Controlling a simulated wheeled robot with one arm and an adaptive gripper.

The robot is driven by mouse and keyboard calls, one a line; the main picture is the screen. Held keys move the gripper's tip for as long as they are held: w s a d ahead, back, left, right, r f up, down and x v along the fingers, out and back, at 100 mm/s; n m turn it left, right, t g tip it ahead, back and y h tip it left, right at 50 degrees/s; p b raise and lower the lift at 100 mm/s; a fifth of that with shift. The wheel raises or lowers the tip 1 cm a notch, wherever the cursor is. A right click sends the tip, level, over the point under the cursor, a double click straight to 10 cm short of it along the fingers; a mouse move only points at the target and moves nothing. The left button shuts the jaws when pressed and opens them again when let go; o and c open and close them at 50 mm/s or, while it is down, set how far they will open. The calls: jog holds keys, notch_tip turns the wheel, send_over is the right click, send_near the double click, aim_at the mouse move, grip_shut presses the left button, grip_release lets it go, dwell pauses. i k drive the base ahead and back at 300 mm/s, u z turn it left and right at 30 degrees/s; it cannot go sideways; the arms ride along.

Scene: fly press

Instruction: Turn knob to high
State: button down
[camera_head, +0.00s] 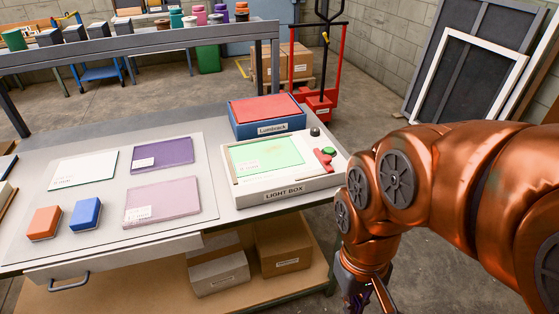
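A white light box (285,187), labelled "LIGHT BOX", sits at the right end of the table, with a pale green panel (267,152) on top. A small black round knob (315,132) is at its far right corner. A green round control (328,151) and a red piece (323,161) are at its right side. I cannot read any setting marks. My gripper (370,297) hangs low at the bottom edge, right of the table and below the light box, apart from the controls. Its fingers are dark and partly cut off, so I cannot tell their opening.
A blue box with a red lid (265,107) stands right behind the light box. Colored sheets, an orange block (45,222) and a blue block (86,213) lie on the table (225,190). A red pallet truck (320,103) stands behind. Cardboard boxes (283,242) are underneath.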

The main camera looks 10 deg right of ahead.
aim_at(314, 132)
jog(key=u, duration=0.15)
jog(key=i, duration=0.95)
jog(key=u, duration=0.15)
